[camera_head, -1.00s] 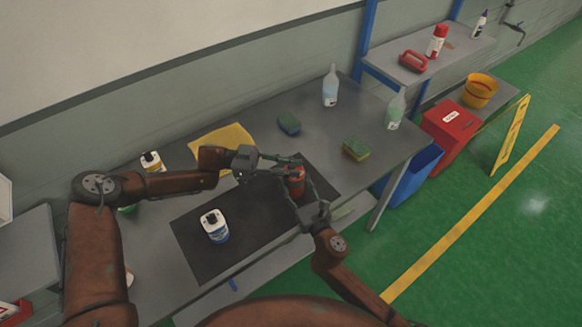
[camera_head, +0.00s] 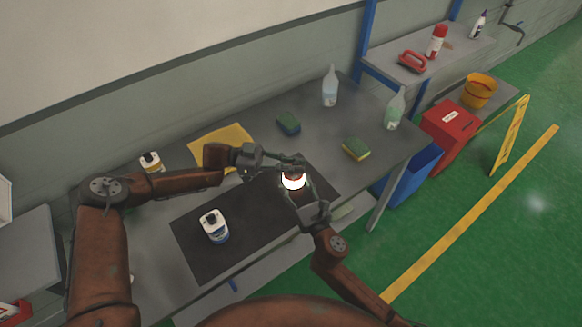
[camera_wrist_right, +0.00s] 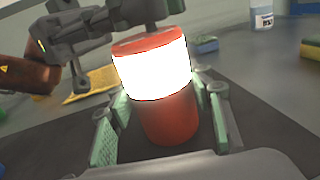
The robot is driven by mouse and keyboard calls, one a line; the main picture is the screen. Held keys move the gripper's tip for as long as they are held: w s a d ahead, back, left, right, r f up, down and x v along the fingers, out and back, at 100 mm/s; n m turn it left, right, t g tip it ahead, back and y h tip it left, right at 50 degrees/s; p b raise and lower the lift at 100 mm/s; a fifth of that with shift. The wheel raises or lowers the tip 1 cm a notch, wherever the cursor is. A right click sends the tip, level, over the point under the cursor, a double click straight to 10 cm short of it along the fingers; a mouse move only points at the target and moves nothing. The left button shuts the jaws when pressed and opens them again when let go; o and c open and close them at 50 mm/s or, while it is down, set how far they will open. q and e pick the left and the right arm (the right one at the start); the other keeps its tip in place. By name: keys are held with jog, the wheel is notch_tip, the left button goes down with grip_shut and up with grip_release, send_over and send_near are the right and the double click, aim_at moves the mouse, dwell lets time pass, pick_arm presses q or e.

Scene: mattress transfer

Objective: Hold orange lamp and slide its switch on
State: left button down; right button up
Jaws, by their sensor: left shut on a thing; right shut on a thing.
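The orange lamp (camera_head: 293,182) is upright over the dark mat, and its white middle band glows brightly. The lamp also shows in the right wrist view (camera_wrist_right: 168,118), with a red-orange top and base. My right gripper (camera_head: 296,190) has its two fingers on either side of the lamp and is shut on it. My left gripper (camera_head: 288,163) comes in from the left and is shut at the top of the lamp. The switch itself is too small or hidden to make out.
On the grey table (camera_head: 300,140) are the dark mat (camera_head: 200,258), a white and blue bottle (camera_head: 214,226), a yellow cloth (camera_head: 205,148), two sponges (camera_head: 288,124) (camera_head: 356,149) and two spray bottles (camera_head: 330,86) (camera_head: 395,109). A red box (camera_head: 449,132) stands beyond the table.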

pick_arm(q)
jog(key=shift+w+d, duration=0.15)
jog(key=shift+w, duration=0.05)
pick_arm(e)
jog(key=shift+s+a, duration=0.1)
pick_arm(q)
jog(key=c, duration=1.8)
grip_release()
jog(key=shift+c, duration=0.2)
jog(key=w+a, duration=0.1)
jog(key=a, duration=1.1)
jog(key=shift+w, duration=0.4)
pick_arm(e)
jog(key=o, duration=1.6)
